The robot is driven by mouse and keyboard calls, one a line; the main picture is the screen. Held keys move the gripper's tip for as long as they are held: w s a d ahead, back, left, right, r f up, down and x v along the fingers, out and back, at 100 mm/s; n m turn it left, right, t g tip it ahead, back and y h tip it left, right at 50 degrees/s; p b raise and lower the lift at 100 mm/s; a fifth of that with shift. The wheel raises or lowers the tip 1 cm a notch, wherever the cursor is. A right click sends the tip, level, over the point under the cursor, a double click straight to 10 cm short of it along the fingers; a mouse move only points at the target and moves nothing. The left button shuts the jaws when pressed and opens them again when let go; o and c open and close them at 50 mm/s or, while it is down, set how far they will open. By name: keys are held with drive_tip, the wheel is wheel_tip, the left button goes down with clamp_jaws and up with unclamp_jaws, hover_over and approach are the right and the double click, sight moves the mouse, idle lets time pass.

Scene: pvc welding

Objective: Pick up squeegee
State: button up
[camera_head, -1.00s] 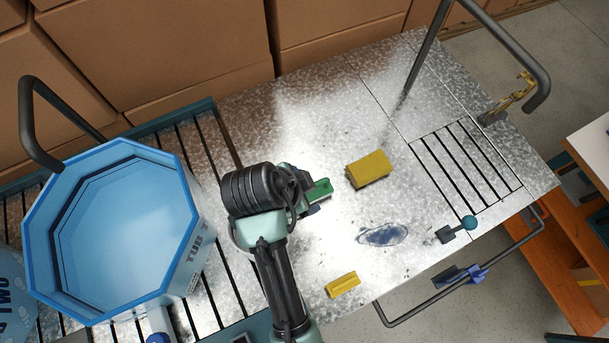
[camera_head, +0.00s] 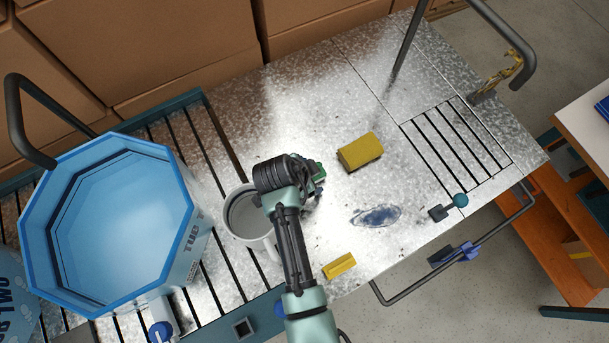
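A small yellow piece with a ridge (camera_head: 339,265), possibly the squeegee, lies near the front edge of the metal table. A green piece (camera_head: 320,171) shows at the tip of my gripper (camera_head: 313,178), mostly hidden by it; I cannot tell whether it is the squeegee or whether it is held. My gripper is over the middle of the table, left of a yellow block (camera_head: 360,151) and above and left of the small yellow piece. My wrist hides the fingers, so their opening does not show.
A white mug (camera_head: 239,221) stands partly under my wrist. A large blue tub (camera_head: 186,245) stands on the slatted left part. A dark blue stain (camera_head: 377,216) marks the metal table (camera_head: 300,100). Bent bars rise at both sides. The table's back middle is clear.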

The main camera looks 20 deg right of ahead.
clamp_jaws()
idle(0.5)
